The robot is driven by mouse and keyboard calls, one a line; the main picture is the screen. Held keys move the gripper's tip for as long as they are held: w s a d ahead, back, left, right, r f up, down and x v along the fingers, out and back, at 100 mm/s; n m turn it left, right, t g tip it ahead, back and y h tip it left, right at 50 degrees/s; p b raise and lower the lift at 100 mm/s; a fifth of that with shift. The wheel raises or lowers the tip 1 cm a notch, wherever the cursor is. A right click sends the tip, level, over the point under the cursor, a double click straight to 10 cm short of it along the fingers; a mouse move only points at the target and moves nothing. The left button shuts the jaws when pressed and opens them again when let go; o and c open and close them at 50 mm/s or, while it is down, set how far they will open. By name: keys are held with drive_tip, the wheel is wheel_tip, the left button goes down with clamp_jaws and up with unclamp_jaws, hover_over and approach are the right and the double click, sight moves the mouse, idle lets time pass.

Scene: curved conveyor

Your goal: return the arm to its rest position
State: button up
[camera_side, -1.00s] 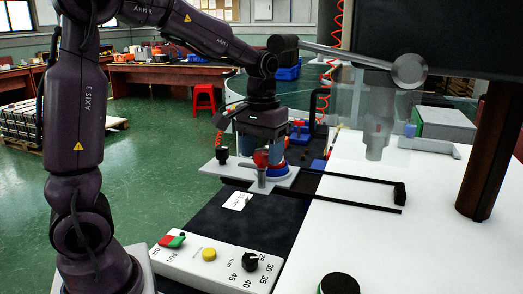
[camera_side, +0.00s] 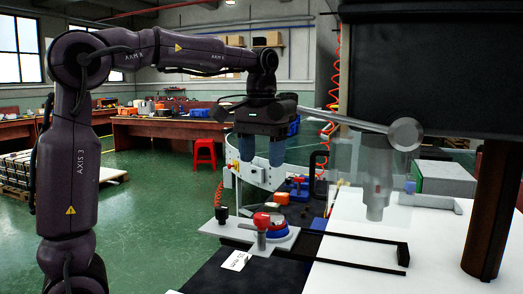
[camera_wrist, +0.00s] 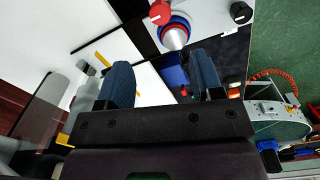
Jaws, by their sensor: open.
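My gripper (camera_side: 262,150) hangs below my raised arm in the side view, its two blue fingers pointing down and apart. It is open and empty, clear above the white fixture plate (camera_side: 212,229) at the belt's edge. In the wrist view my gripper (camera_wrist: 161,75) shows its blue fingers spread with nothing between them. In the wrist view the ringed part with a metal cone (camera_wrist: 176,36) lies beyond the fingertips.
A dark belt (camera_side: 225,280) runs under the plate beside a white table (camera_side: 440,225). A clear guard (camera_side: 350,160), a metal bar with a round end (camera_side: 405,134) and a brown post (camera_side: 487,210) stand at right. Free air surrounds my gripper above the plate.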

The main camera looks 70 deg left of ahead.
drive_tip(key=shift+r, duration=0.35)
idle(0.3)
drive_tip(key=s+d+f+m+t, duration=0.5)
drive_tip(key=s+d+f, duration=0.3)
drive_tip(key=s, duration=0.5)
drive_tip(key=shift+s+d+f+m+t, duration=0.25)
drive_tip(key=shift+d+m, duration=0.35)
drive_tip(key=shift+d, duration=0.5)
